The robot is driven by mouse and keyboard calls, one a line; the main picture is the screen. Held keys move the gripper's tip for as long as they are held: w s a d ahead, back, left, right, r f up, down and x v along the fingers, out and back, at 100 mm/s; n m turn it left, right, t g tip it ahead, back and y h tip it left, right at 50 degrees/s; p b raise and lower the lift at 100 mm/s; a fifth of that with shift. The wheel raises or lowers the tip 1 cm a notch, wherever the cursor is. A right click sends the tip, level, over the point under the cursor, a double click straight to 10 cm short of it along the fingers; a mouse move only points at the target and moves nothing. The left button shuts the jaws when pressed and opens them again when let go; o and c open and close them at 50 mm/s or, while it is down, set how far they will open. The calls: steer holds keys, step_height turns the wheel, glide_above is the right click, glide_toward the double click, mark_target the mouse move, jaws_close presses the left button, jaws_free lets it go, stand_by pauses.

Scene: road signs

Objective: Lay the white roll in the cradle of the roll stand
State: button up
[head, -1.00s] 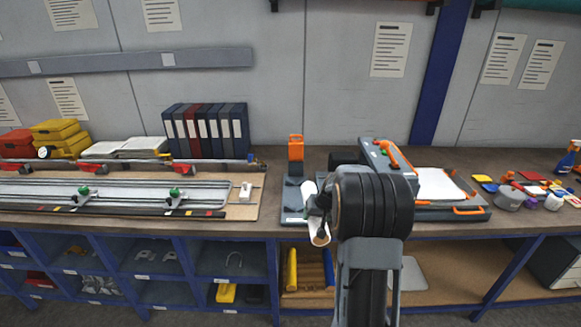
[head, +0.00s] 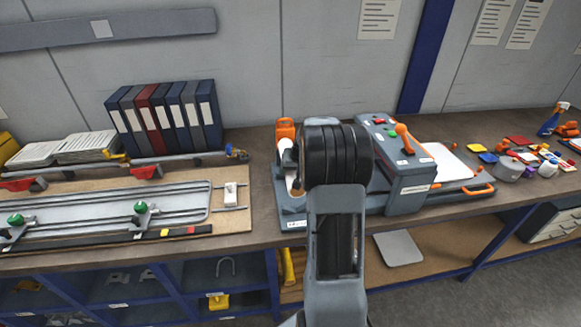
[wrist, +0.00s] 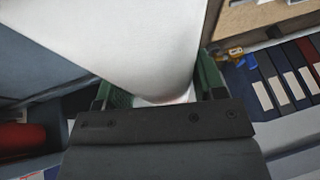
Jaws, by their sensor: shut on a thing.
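The white roll (wrist: 130,40) fills the upper middle of the wrist view, between the green fingers of my gripper (wrist: 160,88). My gripper is shut on the roll. In the head view, only a strip of the white roll (head: 291,180) shows left of my arm, over the roll stand. The roll stand (head: 293,224) is a grey base with an orange upright part (head: 286,130) at the back of the bench. My arm hides its cradle and my fingertips in the head view, so I cannot tell whether the roll touches the cradle.
A grey machine (head: 405,180) with an orange lever stands close to the right of the stand. Small coloured items (head: 520,150) lie far right. A narrow bench strip left of the stand is clear.

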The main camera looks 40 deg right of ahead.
steer(key=shift+s+d+f+b, duration=0.15)
steer(key=shift+f+b, duration=0.3)
steer(key=shift+f, duration=0.45)
step_height(320, 180, down, 7)
steer(key=b, duration=0.5)
steer(key=o, duration=1.4)
steer(key=shift+o, duration=0.4)
steer(key=shift+r+p, duration=2.6)
steer(key=shift+r, duration=1.9)
